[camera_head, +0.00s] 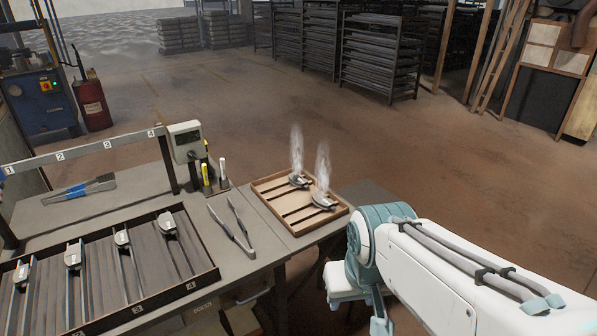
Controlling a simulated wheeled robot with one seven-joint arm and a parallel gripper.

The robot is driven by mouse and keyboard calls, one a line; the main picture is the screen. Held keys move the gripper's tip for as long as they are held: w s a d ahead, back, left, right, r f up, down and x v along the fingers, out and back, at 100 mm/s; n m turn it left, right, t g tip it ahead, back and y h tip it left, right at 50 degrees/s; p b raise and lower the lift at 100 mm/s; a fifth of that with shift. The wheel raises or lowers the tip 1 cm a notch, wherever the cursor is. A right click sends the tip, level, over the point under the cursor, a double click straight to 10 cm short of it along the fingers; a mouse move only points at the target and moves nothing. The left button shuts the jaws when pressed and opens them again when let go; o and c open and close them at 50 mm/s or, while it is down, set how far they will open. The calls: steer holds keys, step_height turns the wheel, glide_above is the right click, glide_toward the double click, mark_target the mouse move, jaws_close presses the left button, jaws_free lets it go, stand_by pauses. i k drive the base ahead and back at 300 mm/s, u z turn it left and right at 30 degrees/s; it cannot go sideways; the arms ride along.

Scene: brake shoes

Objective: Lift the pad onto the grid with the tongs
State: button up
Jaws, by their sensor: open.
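The tongs (233,228), grey metal with two long legs, lie on the bench between the dark tray and the wooden grid. The grid (276,222) is a shallow wooden frame with slats at the bench's right end. Two dark curved pads rest on it, a farther one (299,182) and a nearer one (323,203), with pale vapour rising above both. My white and teal arm reaches in from the lower right, just right of the grid. I cannot make out my gripper's fingers in this view.
A dark tray (205,281) with numbered lanes holds several metal pieces with light grey heads. A numbered rail (90,149) crosses behind it. A grey meter box (186,141) and upright markers (207,176) stand left of the grid. A blue-handled brush (78,188) lies behind the tray.

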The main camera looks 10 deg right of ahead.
mark_target(251, 252)
steer(key=z, duration=0.5)
steer(key=k, duration=0.65)
steer(key=z, duration=0.1)
steer(key=i, duration=1.05)
steer(key=u, duration=1.4)
steer(key=i, duration=0.55)
steer(key=u, duration=0.6)
